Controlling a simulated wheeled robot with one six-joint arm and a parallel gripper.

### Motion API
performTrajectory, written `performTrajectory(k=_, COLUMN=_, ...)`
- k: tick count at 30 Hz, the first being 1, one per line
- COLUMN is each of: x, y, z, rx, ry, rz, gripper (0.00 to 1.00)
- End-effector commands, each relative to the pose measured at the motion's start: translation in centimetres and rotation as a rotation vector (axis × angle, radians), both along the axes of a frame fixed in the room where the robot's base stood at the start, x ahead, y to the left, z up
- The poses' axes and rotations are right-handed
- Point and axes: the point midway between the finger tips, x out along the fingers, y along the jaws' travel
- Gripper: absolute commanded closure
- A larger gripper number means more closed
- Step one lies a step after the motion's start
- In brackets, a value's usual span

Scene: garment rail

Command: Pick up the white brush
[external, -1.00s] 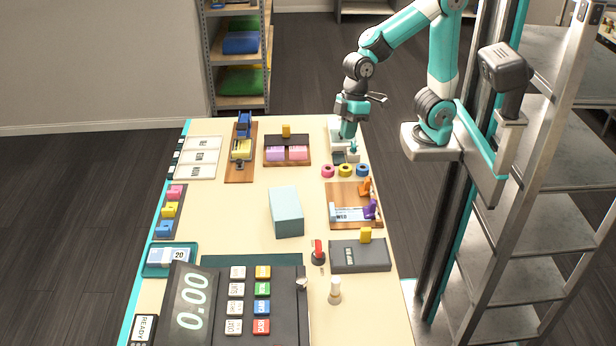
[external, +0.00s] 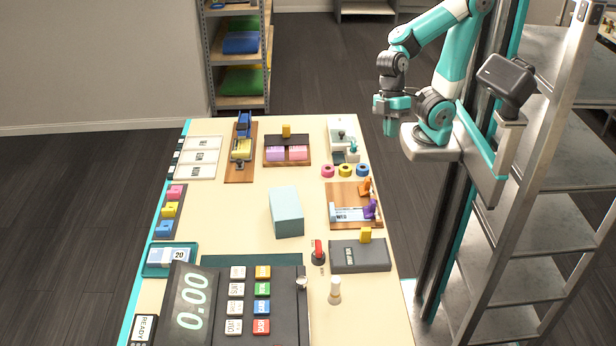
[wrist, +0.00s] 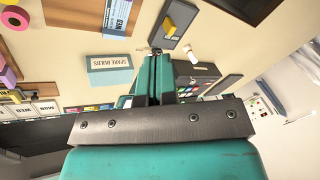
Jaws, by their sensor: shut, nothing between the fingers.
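The white brush (external: 335,291) stands upright near the front right of the table, with a pale handle part at its top and a wider white lower part. In the wrist view a small white and tan thing that looks like the brush (wrist: 191,54) shows beyond the fingers, to their right. My gripper (external: 388,130) is off the table's right edge, high and far back from the brush. Its fingers are together and empty, and they also show in the wrist view (wrist: 155,65).
A grey box (external: 360,256) with a yellow tab and a red-handled switch (external: 318,252) are behind the brush. A black panel (external: 228,318) with several buttons is to its left. A blue-grey box (external: 286,212) stands mid-table. Metal shelving (external: 545,210) stands at the right.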

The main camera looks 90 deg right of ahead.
Motion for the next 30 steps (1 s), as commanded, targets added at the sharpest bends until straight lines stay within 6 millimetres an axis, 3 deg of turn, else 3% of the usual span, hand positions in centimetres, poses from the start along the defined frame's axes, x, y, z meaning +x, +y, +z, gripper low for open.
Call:
performTrajectory(k=11, x=0.0, y=0.0, z=0.0, rx=0.000, ry=0.000, rz=0.000, gripper=1.00)
performTrajectory(k=18, x=0.0, y=0.0, z=0.0, rx=0.000, ry=0.000, rz=0.000, gripper=0.45)
performTrajectory(k=26, x=0.1, y=0.0, z=0.0, rx=0.001, ry=-0.001, rz=0.001, gripper=0.44)
performTrajectory(k=30, x=2.3, y=1.8, z=-0.7, rx=0.012, ry=-0.040, rz=0.068, gripper=0.44)
